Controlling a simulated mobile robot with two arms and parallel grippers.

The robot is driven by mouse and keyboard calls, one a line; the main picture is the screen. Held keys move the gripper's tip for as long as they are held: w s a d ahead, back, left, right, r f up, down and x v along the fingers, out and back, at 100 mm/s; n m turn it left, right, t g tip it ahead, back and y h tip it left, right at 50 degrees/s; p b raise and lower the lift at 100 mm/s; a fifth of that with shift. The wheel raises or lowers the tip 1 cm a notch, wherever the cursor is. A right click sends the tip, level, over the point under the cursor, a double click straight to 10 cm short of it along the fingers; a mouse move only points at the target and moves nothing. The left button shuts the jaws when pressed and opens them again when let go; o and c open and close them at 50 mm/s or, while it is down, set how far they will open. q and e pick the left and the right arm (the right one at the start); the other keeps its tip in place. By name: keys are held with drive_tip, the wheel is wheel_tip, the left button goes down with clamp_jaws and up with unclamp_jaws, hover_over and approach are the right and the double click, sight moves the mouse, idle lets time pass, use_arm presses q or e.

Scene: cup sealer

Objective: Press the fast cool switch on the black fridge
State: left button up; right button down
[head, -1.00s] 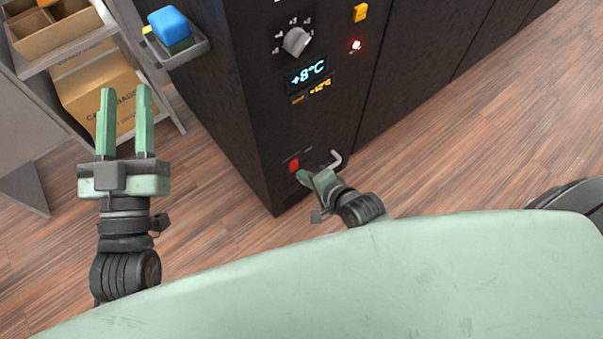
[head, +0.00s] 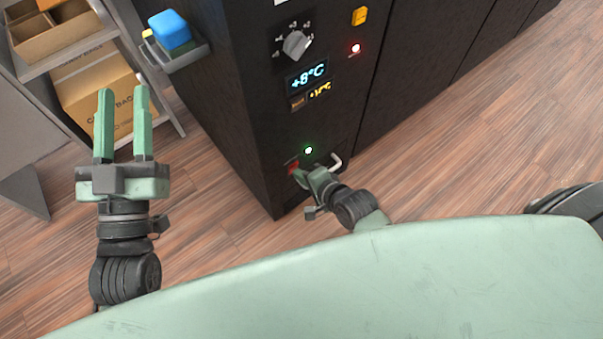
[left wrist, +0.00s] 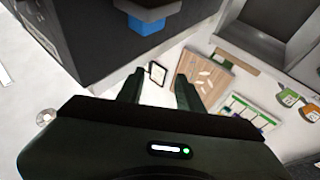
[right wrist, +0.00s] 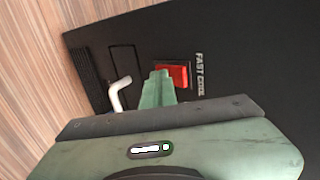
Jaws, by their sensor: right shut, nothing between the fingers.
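The black fridge (head: 235,90) stands in front of me with its control panel facing me. The red fast cool switch (head: 293,168) is low on that panel, and a green light (head: 308,150) glows beside it. In the right wrist view the red switch (right wrist: 176,75) sits beside the label FAST COOL (right wrist: 200,75). My right gripper (head: 300,175) is shut and empty, its fingertips at the switch and covering part of it. It appears to touch the switch in the right wrist view (right wrist: 160,76). My left gripper (head: 123,95) is open and empty, left of the fridge.
A white hooked handle (right wrist: 118,95) sticks out near my right fingers. Higher on the panel are a dial (head: 296,44), a +8°C display (head: 308,76), a yellow switch (head: 360,16) and a red light (head: 355,48). A shelf with cardboard boxes (head: 88,90) stands at left.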

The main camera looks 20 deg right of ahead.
use_arm(q)
wheel_tip(320, 180, down, 10)
drive_tip(key=a+g+y+p, duration=0.1)
drive_tip(key=g+y+p, duration=0.1)
drive_tip(key=g, duration=0.3)
drive_tip(key=shift+w+a+f+g, duration=0.15)
drive_tip(key=shift+w+f+g, duration=0.05)
drive_tip(key=shift+w+g, duration=0.25)
use_arm(e)
drive_tip(key=shift+r, duration=0.85)
use_arm(q)
drive_tip(key=shift+r, duration=0.1)
idle(0.3)
